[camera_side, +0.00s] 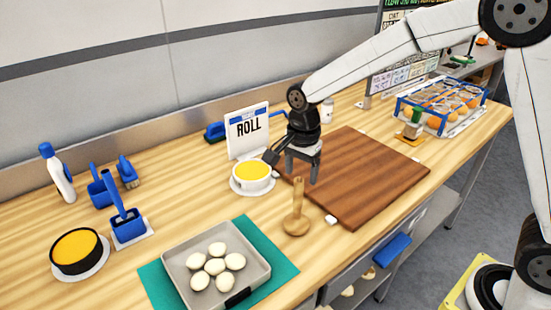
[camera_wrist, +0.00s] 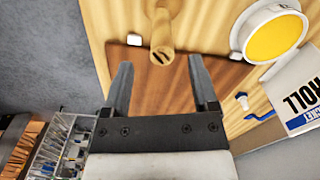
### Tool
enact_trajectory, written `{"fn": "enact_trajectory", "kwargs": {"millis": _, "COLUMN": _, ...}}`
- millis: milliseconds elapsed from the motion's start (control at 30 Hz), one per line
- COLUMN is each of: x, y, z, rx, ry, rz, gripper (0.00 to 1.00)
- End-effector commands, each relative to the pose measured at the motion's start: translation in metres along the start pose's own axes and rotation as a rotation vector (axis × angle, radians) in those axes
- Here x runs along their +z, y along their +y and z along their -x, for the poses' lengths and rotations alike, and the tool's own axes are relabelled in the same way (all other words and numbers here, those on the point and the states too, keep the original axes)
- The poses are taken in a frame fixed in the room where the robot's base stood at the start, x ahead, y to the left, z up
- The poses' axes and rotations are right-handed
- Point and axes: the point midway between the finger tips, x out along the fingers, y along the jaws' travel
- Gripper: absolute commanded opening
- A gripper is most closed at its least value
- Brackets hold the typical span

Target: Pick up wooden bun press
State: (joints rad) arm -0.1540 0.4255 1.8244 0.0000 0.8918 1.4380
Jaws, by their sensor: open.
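The wooden bun press (camera_side: 296,216) stands upright on the wooden counter, with a round base and a thin handle pointing up. It is between the tray of dough balls and the brown board. In the wrist view the press (camera_wrist: 162,35) shows at the top middle, its handle end toward the camera. My gripper (camera_side: 302,180) is open and empty, above the counter near the left edge of the board, a little above and behind the press. In the wrist view my gripper's two fingers (camera_wrist: 158,75) are spread apart, with the press beyond their tips and not between them.
A white bowl of yellow filling (camera_side: 252,176) and a ROLL sign (camera_side: 247,131) stand close left of my gripper. A grey tray (camera_side: 178,262) with several dough balls lies on a green mat (camera_side: 284,268). The brown board (camera_side: 375,180) is bare. A blue rack (camera_side: 440,125) is far right.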

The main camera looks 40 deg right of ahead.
Motion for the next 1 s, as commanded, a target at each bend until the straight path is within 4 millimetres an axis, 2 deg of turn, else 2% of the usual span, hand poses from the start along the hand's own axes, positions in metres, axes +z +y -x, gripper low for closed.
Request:
{"fn": "enact_trajectory", "kwargs": {"millis": 333, "x": 0.001, "y": 0.000, "z": -0.010, "rx": 0.001, "ry": 0.000, "rz": 0.000, "gripper": 0.76}}
{"fn": "enact_trajectory", "kwargs": {"millis": 733, "x": 0.002, "y": -0.002, "z": -0.051, "rx": 0.002, "ry": -0.001, "rz": 0.000, "gripper": 0.76}}
{"fn": "enact_trajectory", "kwargs": {"millis": 1000, "x": 0.002, "y": -0.002, "z": -0.055, "rx": 0.000, "ry": 0.000, "rz": 0.000, "gripper": 0.76}}
